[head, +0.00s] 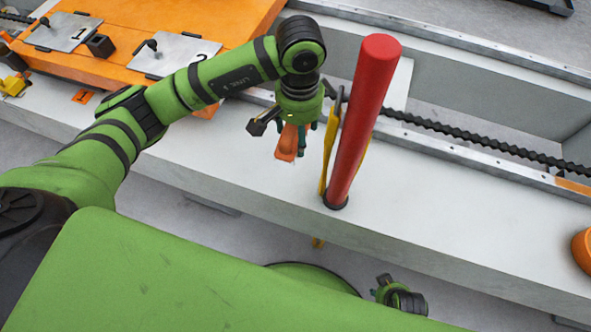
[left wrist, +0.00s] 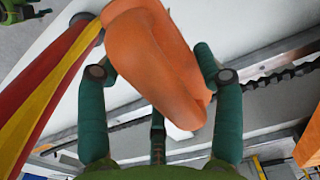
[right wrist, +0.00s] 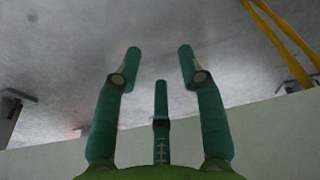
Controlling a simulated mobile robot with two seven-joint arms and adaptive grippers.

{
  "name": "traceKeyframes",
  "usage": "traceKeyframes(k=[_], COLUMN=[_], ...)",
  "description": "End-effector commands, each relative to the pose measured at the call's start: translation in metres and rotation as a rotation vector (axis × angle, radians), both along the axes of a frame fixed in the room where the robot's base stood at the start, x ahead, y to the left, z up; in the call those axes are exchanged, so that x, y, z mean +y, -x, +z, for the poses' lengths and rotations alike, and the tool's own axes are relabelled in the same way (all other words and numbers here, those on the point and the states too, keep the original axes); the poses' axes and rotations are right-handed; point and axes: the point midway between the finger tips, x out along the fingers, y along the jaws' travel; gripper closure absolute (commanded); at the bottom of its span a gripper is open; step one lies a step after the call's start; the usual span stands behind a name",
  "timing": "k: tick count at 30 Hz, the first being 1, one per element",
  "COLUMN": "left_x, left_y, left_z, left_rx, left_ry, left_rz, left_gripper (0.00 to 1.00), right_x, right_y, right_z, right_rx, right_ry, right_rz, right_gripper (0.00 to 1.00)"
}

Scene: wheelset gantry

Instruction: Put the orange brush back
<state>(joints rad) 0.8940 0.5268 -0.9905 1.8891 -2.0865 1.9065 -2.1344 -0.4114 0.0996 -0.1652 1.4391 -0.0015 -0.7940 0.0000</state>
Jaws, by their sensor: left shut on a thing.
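The orange brush (head: 287,144) hangs below my left gripper (head: 291,124), above the pale ledge near the red post. In the left wrist view the brush (left wrist: 155,45) lies between the fingers of my left gripper (left wrist: 160,72), which is shut on it.
A red post (head: 365,115) with yellow straps stands just right of the brush. An orange plate (head: 125,75) with metal pads marked 1 and 2 lies at upper left. A black chain (head: 480,147) runs behind the pale ledge (head: 440,205). An orange round thing (head: 582,250) sits at the right edge.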

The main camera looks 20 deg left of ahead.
Motion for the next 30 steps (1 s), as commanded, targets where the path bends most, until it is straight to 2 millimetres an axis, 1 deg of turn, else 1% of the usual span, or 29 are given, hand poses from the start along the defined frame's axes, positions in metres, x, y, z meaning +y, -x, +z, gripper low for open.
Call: traceKeyframes(k=[1, 4, 9, 12, 17, 22, 24, 30], left_x=[-0.002, -0.002, -0.002, -0.002, -0.002, -0.002, -0.002, -0.002], left_y=[-0.001, -0.001, 0.0, -0.001, -0.001, -0.001, -0.001, -0.002], left_z=[-0.006, -0.018, -0.049, -0.061, -0.072, -0.097, -0.102, -0.102], left_rx=[0.0, 0.005, 0.005, 0.002, 0.003, 0.004, 0.001, -0.001], left_ry=[0.002, 0.001, 0.001, 0.002, 0.001, 0.002, 0.002, 0.001], left_rz=[-0.003, -0.003, -0.002, -0.002, -0.003, -0.002, -0.003, -0.004], left_gripper=[0.59, 0.59, 0.59, 0.59, 0.59, 0.59, 0.59, 0.59], right_x=[0.0, 0.001, 0.001, 0.001, 0.001, 0.002, 0.002, 0.002], right_y=[-0.002, -0.002, -0.001, 0.0, 0.001, -0.002, -0.004, -0.004], right_z=[-0.003, 0.0, 0.003, 0.004, 0.005, 0.009, 0.012, 0.013], right_rx=[-0.002, 0.001, 0.012, 0.017, 0.022, 0.021, 0.019, 0.018], right_ry=[0.0, 0.0, 0.001, 0.0, 0.001, 0.0, 0.0, 0.0], right_rz=[0.0, -0.001, -0.003, -0.004, -0.005, -0.006, -0.006, -0.007], right_gripper=[0.6, 0.6, 0.6, 0.6, 0.6, 0.6, 0.6, 0.6])
